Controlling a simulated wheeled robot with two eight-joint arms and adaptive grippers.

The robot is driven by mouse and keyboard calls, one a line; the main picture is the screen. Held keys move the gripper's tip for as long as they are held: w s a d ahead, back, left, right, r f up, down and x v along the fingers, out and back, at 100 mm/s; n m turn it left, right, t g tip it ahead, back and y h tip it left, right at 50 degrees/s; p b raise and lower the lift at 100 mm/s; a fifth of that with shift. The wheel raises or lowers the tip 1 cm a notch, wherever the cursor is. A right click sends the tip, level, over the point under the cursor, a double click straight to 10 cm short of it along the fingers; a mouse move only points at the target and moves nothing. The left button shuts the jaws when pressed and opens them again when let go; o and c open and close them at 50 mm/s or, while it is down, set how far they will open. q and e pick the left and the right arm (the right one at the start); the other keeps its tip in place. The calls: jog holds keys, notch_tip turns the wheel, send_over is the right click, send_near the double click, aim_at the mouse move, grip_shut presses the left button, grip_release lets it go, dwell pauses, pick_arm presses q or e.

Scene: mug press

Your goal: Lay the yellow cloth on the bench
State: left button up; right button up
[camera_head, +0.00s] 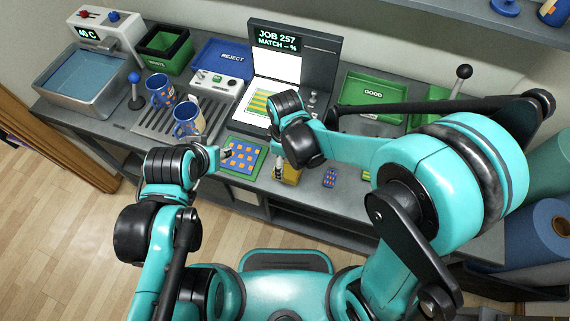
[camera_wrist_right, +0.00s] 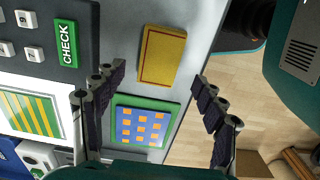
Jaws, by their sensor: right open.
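The yellow cloth (camera_wrist_right: 162,56) lies on the grey bench as a small flat rectangle with a darker border line. In the head view the cloth (camera_head: 291,176) is partly hidden by my right gripper (camera_head: 281,170). In the right wrist view my right gripper (camera_wrist_right: 158,76) is open, with its two fingers apart to either side of the cloth's near end. Nothing is held between them. My left gripper (camera_head: 226,154) is over the blue card with orange squares (camera_head: 243,163); its jaw opening is too small to tell.
The green-edged card also shows in the right wrist view (camera_wrist_right: 143,124), beside the cloth. A press with a screen (camera_head: 290,60) stands behind. Two blue mugs (camera_head: 187,122) are on the rack at left. A green GOOD tray (camera_head: 372,96) is at right. The bench's front edge is close to the cloth.

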aim_at(285, 170)
notch_tip(285, 170, up, 7)
jog(key=p, duration=0.2)
jog(key=s+d+r+m+t, duration=0.2)
jog(key=d+r+m+t, duration=0.1)
jog(key=d+m, duration=0.4)
jog(key=s+d+r+m+t, duration=0.3)
jog(key=d+m, duration=0.4)
jog(key=d, duration=0.4)
notch_tip(285, 170, up, 3)
jog(key=shift+d+f+t, duration=0.2)
jog(key=shift+d+t, duration=0.05)
jog(key=shift+t, duration=0.35)
notch_tip(285, 170, down, 6)
jog(key=b, duration=0.6)
jog(key=shift+r, duration=0.1)
